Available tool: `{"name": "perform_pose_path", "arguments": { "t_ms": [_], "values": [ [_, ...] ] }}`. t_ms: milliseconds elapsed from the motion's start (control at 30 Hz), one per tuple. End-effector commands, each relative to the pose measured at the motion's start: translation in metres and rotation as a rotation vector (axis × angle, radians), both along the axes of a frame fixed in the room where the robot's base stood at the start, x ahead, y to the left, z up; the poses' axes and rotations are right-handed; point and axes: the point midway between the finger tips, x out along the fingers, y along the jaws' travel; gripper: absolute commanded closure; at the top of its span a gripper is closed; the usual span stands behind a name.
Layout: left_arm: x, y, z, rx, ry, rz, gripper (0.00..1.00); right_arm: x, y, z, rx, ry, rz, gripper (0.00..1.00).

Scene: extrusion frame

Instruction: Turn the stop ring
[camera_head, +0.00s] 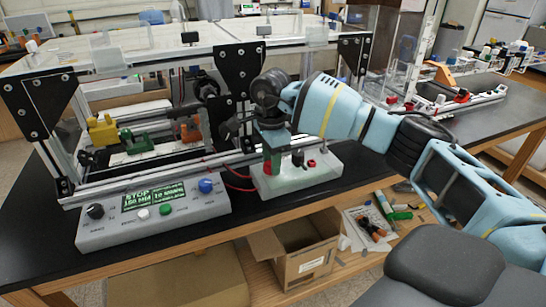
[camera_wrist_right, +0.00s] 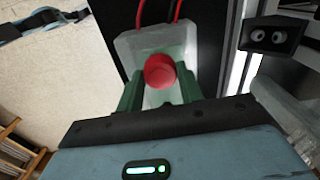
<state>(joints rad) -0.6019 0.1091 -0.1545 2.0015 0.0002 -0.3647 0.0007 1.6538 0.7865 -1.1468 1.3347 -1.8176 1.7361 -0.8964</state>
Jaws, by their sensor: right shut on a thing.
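The stop ring is the round red piece (camera_wrist_right: 159,71) in the right wrist view, on top of a pale grey box (camera_wrist_right: 128,48). My right gripper (camera_wrist_right: 160,86) is shut on it, with one green finger on each side. In the head view the box (camera_head: 328,179) stands at the bench's front edge, and my right gripper (camera_head: 274,162) reaches down to its left part. A black knob (camera_head: 297,158) and a small red part (camera_head: 311,163) show on the box to the right of the fingers. My left gripper is not in view.
A larger control panel (camera_head: 152,214) with knobs, buttons and a green display stands to the left. The aluminium extrusion frame (camera_head: 60,137) with clear panels rises close behind the gripper. Red cables (camera_head: 238,187) run from the box. An open cardboard box (camera_head: 300,250) sits below the bench.

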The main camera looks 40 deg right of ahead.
Motion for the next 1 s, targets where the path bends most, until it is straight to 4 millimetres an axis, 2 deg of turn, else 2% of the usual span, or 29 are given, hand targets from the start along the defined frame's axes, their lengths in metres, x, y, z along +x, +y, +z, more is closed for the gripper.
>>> {"name": "perform_pose_path", "arguments": {
  "t_ms": [100, 600, 1000],
  "values": [
    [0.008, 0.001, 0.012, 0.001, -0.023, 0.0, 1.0, 0.0, 0.0, 0.005, 0.0, -0.005, -0.105, 0.86],
    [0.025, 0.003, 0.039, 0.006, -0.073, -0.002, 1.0, 0.0, 0.0, 0.003, 0.0, -0.003, -0.52, 0.86],
    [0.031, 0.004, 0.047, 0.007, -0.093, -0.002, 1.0, 0.0, 0.0, 0.0, 0.001, 0.0, -0.67, 0.86]
  ]
}}
